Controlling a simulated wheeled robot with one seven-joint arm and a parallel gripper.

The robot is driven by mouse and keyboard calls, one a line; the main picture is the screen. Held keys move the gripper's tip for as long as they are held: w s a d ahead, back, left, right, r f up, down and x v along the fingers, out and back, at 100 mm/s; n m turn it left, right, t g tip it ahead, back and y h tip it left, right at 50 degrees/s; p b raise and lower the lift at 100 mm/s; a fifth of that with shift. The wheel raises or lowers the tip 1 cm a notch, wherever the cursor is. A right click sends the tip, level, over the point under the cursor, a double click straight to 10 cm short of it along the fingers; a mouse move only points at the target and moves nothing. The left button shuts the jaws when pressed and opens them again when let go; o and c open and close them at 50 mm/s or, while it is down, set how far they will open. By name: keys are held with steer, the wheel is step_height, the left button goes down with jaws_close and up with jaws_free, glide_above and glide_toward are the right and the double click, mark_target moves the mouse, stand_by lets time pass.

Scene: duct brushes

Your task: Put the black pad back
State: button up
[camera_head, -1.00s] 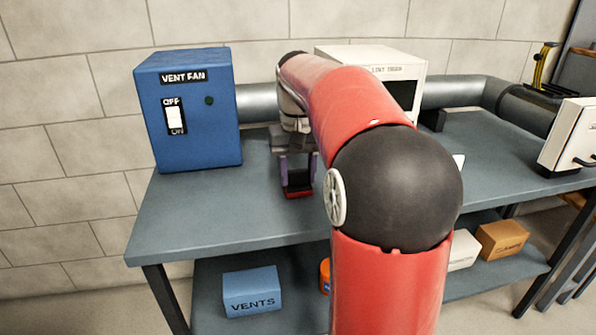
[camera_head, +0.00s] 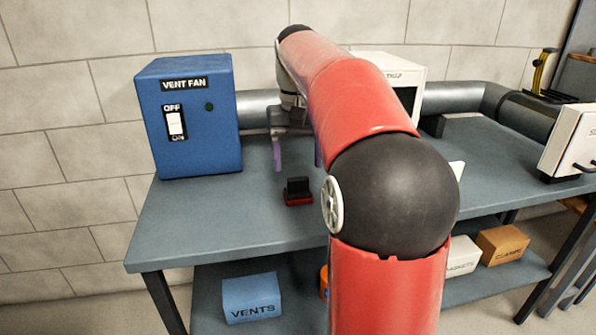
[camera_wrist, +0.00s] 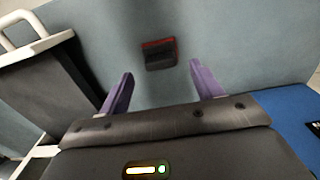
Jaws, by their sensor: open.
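The black pad (camera_head: 298,187), a small dark block with a red lower edge, sits on the grey-blue bench top. It also shows in the wrist view (camera_wrist: 159,56), beyond and between my fingertips. My gripper (camera_head: 297,160) is open and empty, above and a little behind the pad. Its two purple fingers (camera_wrist: 160,74) stand wide apart in the wrist view and do not touch the pad. My arm hides part of the bench and of the white box behind.
A blue VENT FAN box (camera_head: 188,118) with a switch stands left on the bench (camera_head: 200,222). A grey duct (camera_head: 458,94) runs along the back, and a white box (camera_head: 395,66) stands behind my arm. Bench top left of the pad is clear. Labelled boxes sit below.

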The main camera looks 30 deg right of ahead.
step_height(320, 180, up, 2)
steer(key=shift+r, duration=0.1)
steer(key=s+a+f+n+t+h, duration=0.1)
steer(key=s+a+f+t, duration=0.15)
steer(key=s+a, duration=0.55)
steer(key=s+a+f+n+t, duration=0.1)
steer(key=s+a+f, duration=0.1)
steer(key=s+f, duration=0.4)
steer(key=s+a+f+n+t+y, duration=0.1)
steer(key=s+a+f+t, duration=0.1)
steer(key=s+f, duration=0.3)
steer(key=shift+s+a+f, duration=0.35)
steer(key=shift+a+f, duration=0.15)
steer(key=shift+a, duration=0.3)
